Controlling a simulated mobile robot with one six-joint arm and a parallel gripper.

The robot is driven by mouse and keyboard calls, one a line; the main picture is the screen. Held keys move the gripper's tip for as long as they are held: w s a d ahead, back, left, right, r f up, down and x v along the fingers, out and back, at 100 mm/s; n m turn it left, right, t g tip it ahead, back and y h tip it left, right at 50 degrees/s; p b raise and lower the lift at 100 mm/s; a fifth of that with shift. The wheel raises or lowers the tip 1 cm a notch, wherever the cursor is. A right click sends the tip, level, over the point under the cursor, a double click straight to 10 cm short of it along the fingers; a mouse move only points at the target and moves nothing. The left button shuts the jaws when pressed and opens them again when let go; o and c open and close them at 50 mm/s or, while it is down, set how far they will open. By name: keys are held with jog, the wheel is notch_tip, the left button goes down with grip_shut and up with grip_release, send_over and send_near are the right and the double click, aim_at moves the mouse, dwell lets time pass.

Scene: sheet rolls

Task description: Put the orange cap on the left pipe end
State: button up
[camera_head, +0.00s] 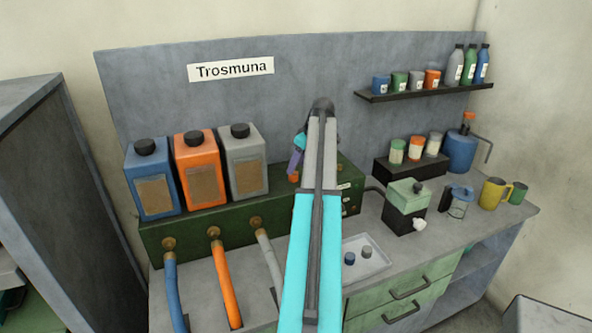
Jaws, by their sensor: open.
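A small orange piece (293,178), which looks like the orange cap, shows just below my gripper (294,171), at the upper part of the green box (190,232). My gripper is small in view, points downward and is open. I cannot tell whether the piece sits on a pipe end or only lies close to the jaws. My arm covers the box's middle right, so the left pipe end is not clearly visible. A blue cap (350,259) and a grey cap (367,252) lie in a pale tray (381,265) on the counter.
Blue (153,192), orange (203,174) and grey (245,163) canisters stand on the green box, above three hoses. A small green-and-black device (405,207), a glass jar (459,204) and a yellow mug (493,194) stand right. A shelf (425,92) holds several containers.

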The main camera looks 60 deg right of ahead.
jog(key=b+v, duration=0.2)
jog(key=v, duration=0.8)
jog(key=shift+s+r+b, duration=0.2)
jog(key=shift+r+b, duration=0.05)
jog(key=shift+b, duration=0.1)
dwell(0.6)
